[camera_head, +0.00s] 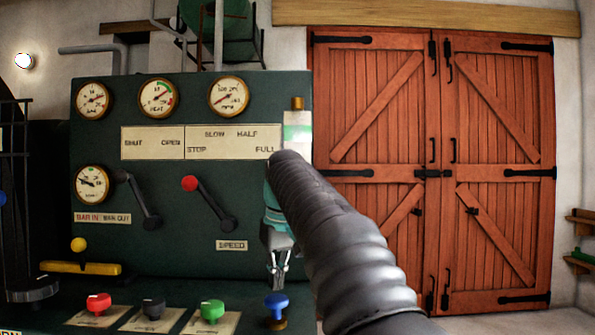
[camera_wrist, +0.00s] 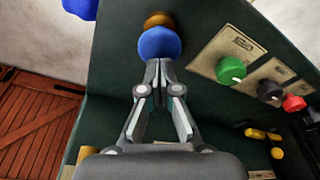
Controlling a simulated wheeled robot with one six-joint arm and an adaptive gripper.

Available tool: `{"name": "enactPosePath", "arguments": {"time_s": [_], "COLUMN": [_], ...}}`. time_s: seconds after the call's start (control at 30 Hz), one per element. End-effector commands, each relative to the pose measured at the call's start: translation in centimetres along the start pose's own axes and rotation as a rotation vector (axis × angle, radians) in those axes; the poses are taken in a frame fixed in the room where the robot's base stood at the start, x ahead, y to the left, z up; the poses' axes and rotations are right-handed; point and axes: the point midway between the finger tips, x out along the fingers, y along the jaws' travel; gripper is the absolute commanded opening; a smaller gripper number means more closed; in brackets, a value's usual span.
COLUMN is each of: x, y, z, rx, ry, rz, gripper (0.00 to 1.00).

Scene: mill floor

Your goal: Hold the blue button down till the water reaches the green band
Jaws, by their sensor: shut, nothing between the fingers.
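The blue button (camera_head: 276,304) is a mushroom-shaped knob at the right end of the button row, and it also shows in the wrist view (camera_wrist: 160,43). My gripper (camera_head: 277,284) points down just above it, fingers together and empty. In the wrist view the fingertips (camera_wrist: 158,66) overlap the button's near edge; I cannot tell if they touch it. The gauge glass (camera_head: 298,118) with its green band (camera_head: 298,132) stands at the panel's right edge under a brass cap. My arm hides its lower part, and I see no water level in the visible part.
Red (camera_head: 98,303), black (camera_head: 153,308) and green (camera_head: 212,310) knobs stand left of the blue button. The panel (camera_head: 180,245) behind carries two levers and several dials. Red wooden doors (camera_head: 390,110) are at the right. A yellow-knobbed handle (camera_head: 80,267) sits at the left.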

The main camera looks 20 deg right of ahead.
Motion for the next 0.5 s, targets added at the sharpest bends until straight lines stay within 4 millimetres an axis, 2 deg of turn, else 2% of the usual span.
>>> {"name": "enactPosePath", "arguments": {"time_s": [0.5], "x": [0.54], "y": [0.00], "z": [0.12], "rx": [0.000], "ry": [0.000], "rz": [0.000], "gripper": [0.00]}}
